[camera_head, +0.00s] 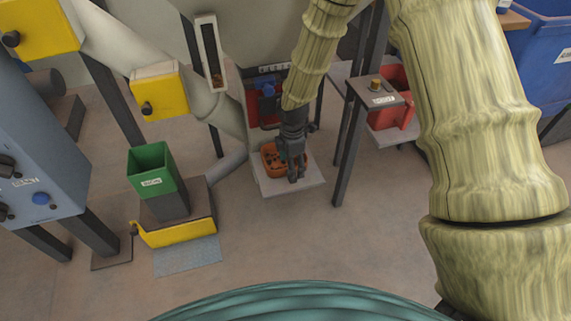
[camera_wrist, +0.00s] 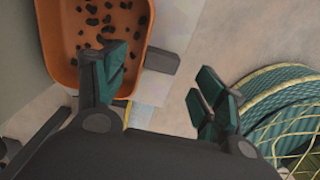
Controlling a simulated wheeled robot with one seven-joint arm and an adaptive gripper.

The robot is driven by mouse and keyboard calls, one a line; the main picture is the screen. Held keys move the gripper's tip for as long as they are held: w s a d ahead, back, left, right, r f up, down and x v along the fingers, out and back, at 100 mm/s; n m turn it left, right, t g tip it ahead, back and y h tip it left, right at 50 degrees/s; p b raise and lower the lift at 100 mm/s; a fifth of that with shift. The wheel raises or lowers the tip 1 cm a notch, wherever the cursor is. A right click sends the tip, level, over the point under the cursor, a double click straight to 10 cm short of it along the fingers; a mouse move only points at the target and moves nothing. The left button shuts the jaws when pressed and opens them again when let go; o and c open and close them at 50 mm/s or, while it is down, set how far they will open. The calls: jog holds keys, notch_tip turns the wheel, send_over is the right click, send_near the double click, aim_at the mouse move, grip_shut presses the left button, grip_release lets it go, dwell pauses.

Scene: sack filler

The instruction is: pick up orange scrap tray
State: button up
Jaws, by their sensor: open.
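The orange scrap tray (camera_head: 268,168) sits on a light grey plate (camera_head: 312,176) under the filler in the head view, with several dark lumps in it. The tray (camera_wrist: 58,28) fills the upper left of the wrist view. My gripper (camera_head: 291,178) hangs over the tray's right part in the head view and hides some of it. In the wrist view my gripper (camera_wrist: 160,82) is open with nothing between its fingers. One finger overlaps the tray's lower right part; the other is apart, over the floor side. I cannot tell whether the finger touches the tray.
A green bin (camera_head: 150,168) stands on a yellow-fronted base at the left. A red bin (camera_head: 392,118) and a dark post (camera_head: 349,150) stand to the right of the plate. A blue-grey cabinet (camera_head: 40,150) is at the far left. The floor in front is clear.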

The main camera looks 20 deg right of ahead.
notch_tip(320, 180, down, 5)
jog(key=b, duration=0.3)
jog(key=shift+c, duration=0.5)
jog(key=c, duration=1.3)
jog(key=shift+o, duration=0.2)
jog(key=shift+r, duration=0.1)
